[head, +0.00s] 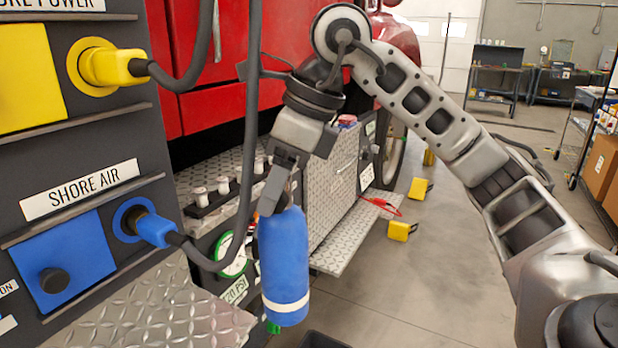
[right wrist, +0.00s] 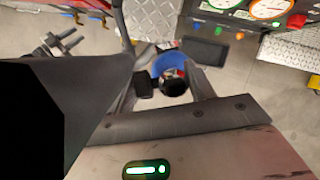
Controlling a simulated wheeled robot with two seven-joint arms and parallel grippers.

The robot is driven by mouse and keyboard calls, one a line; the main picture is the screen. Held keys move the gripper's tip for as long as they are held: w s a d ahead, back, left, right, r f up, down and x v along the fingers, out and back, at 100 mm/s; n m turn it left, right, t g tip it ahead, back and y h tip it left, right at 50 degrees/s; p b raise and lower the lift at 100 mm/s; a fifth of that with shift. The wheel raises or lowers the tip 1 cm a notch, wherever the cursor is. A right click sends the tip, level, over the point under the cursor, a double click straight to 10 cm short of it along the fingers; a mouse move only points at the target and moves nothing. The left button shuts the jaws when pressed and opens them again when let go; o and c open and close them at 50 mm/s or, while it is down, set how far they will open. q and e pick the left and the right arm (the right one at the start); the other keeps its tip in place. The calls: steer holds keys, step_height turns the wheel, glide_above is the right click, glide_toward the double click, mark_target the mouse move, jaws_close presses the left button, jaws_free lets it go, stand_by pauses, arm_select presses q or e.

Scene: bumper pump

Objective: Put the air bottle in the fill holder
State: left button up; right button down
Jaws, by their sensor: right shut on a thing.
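The air bottle (head: 284,262) is blue with a white band near its lower end. It hangs upright in my right gripper (head: 276,192), which is shut on its top. In the right wrist view, the bottle (right wrist: 168,60) and its dark top show between the fingers of the gripper (right wrist: 172,84). The bottle is held in front of a gauge panel, and I cannot tell whether it touches anything below. I cannot make out the fill holder for certain.
A grey panel on the left has a yellow shore power plug (head: 108,68) and a blue shore air plug (head: 150,228) with hanging cables. A green-rimmed gauge (head: 234,258) is partly behind a cable. A diamond-plate step (head: 345,240) juts out. Yellow blocks (head: 402,230) lie on the floor.

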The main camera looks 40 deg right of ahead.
steer(key=w+a+f+p, duration=0.2)
steer(key=w+a+f, duration=0.1)
steer(key=w+a, duration=0.4)
steer(key=shift+w+a, duration=0.35)
steer(key=shift+w, duration=0.55)
steer(key=shift+f, duration=0.3)
steer(key=c, duration=0.5)
jaws_free()
steer(key=shift+s+f, duration=0.1)
